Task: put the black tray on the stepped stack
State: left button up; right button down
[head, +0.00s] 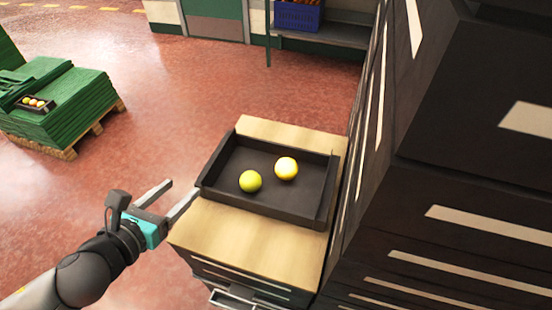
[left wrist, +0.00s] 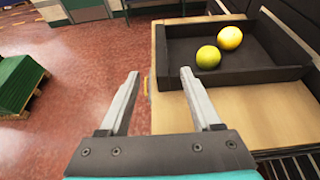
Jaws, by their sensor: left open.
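The black tray (head: 267,202) lies on a light wooden cabinet top (head: 245,235) and holds a yellow-green fruit (head: 250,181) and an orange-yellow fruit (head: 286,168). The tray also shows at the upper right of the left wrist view (left wrist: 262,75). My left gripper (head: 184,190) is open and empty, just left of the cabinet and the tray's left end. It does not visibly grip the tray. A green stepped stack (head: 62,105) stands on a wooden pallet at the far left, with a small dark tray of fruit (head: 36,104) on it. My right gripper is out of view.
Tall dark stacked crates (head: 470,160) stand close along the cabinet's right side. A blue crate (head: 298,15) sits on a shelf at the back. The red floor (head: 165,110) between the cabinet and the green stack is clear.

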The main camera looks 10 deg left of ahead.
aim_at(210, 166)
pick_arm(q)
jog(key=shift+x, duration=1.15)
jog(key=b+x, duration=0.1)
jog(key=x, duration=0.5)
jog(key=shift+w, duration=0.15)
jog(key=shift+f+b+x, duration=0.1)
jog(key=shift+b+x, duration=0.15)
jog(key=shift+x, duration=1.1)
jog(key=shift+f+b+x, duration=0.15)
jog(key=shift+b+x, duration=0.05)
jog(key=shift+x, duration=1.15)
jog(key=shift+w+d+f, duration=0.2)
jog(key=shift+w+d, duration=0.05)
jog(key=shift+w, duration=0.1)
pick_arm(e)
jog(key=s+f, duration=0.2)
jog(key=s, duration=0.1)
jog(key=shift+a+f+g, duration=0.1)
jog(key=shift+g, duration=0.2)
pick_arm(q)
grip_shut()
jog(key=shift+r, duration=0.1)
